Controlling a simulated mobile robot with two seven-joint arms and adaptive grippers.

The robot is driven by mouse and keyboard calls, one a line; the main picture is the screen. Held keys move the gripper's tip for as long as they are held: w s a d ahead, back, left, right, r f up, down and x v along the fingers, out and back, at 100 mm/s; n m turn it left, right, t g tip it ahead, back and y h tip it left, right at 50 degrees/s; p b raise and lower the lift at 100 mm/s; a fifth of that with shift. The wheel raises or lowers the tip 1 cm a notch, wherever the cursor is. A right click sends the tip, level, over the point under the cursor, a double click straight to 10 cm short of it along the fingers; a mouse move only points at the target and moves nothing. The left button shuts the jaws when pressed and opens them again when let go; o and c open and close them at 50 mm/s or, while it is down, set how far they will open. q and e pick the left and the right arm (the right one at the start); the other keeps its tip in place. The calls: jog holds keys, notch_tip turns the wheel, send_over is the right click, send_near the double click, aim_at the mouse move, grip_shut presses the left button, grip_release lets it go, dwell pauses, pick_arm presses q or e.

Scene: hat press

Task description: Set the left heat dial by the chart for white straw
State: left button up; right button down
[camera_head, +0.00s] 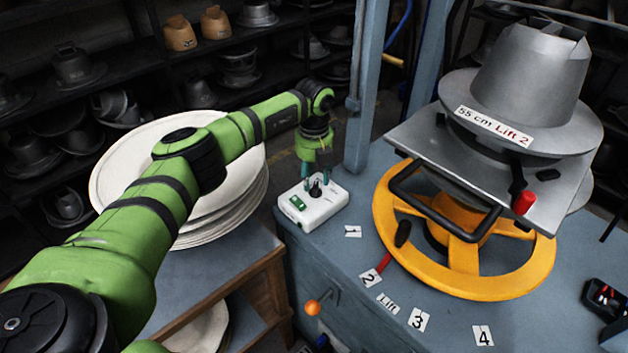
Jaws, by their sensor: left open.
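The left heat dial is a black knob (316,189) on top of a small white box (322,208) at the back left corner of the blue-grey bench. My left gripper (318,182) points down right over the box, its teal fingers open on either side of the knob. I cannot tell whether the fingers touch the knob. The dial's marks are too small to read. A small green patch (298,203) shows on the box's left side. No chart can be made out. My right gripper is not in view.
A yellow handwheel (390,222) and a grey metal hat mould (528,80) labelled "55 cm Lift 2" stand on the bench (350,270). Number labels lie along its front. A blue post (365,85) rises behind the box. Pale hat blanks (115,180) are stacked at left.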

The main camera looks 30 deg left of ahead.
pick_arm(q)
notch_tip(320, 180, up, 10)
dwell(0.3)
dwell(0.4)
